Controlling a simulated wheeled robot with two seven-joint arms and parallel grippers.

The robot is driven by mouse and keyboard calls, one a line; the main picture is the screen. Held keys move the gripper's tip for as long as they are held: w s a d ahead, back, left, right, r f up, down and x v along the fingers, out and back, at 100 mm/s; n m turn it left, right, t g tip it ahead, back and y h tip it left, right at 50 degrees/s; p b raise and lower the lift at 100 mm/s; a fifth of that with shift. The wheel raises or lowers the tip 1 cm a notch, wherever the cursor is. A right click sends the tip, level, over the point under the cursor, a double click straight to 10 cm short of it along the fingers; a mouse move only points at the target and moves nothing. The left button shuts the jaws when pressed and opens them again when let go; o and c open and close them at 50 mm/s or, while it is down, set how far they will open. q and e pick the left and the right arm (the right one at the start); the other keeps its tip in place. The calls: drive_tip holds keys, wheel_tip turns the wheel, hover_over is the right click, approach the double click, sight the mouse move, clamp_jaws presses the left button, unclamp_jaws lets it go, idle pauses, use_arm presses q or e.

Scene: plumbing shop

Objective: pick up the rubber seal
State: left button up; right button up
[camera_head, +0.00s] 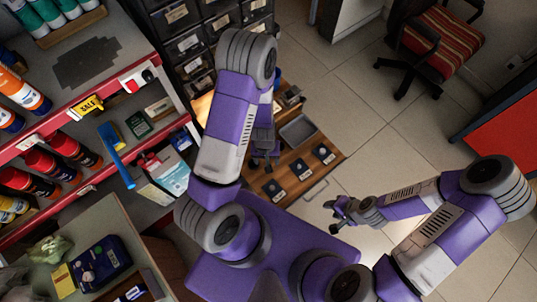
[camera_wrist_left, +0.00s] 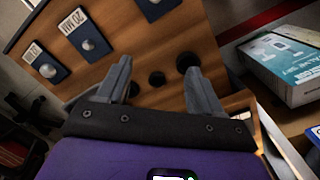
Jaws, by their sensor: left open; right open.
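My left gripper (camera_head: 265,157) reaches down over a wooden tray or drawer (camera_wrist_left: 135,48) in the head view. In the left wrist view its two fingers (camera_wrist_left: 157,67) are apart with nothing gripped. Several black round pieces (camera_wrist_left: 188,62) of different sizes lie on the wood between and beyond the fingers. They may be rubber seals, but I cannot tell which is the one named. In the head view the arm and gripper hide them. My right gripper (camera_head: 335,215) is open and empty over the floor at the right.
Dark blue cards (camera_wrist_left: 83,38) with round knobs lie on the wood. A grey bin (camera_head: 298,131) sits at its far side. A shelf (camera_head: 80,110) with cans and boxes stands at the left. A white-blue box (camera_wrist_left: 280,68) is close right of my left gripper.

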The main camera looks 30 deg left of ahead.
use_arm(q)
drive_tip(key=w+a+f+b, duration=0.1)
drive_tip(key=w+b, duration=0.1)
drive_tip(key=w+a+f+n+b, duration=0.1)
drive_tip(key=w+b, duration=0.1)
drive_tip(key=w+a+f+n+b, duration=0.1)
drive_tip(key=b, duration=0.1)
drive_tip(key=shift+w+a+t+y, duration=0.3)
drive_tip(key=shift+w+y, duration=0.1)
wheel_tip(320, 180, down, 7)
drive_tip(key=b, duration=0.4)
drive_tip(key=shift+w+d, duration=0.15)
drive_tip(key=shift+r, duration=0.1)
use_arm(e)
wheel_tip(320, 180, down, 12)
use_arm(q)
drive_tip(key=c, duration=1.1)
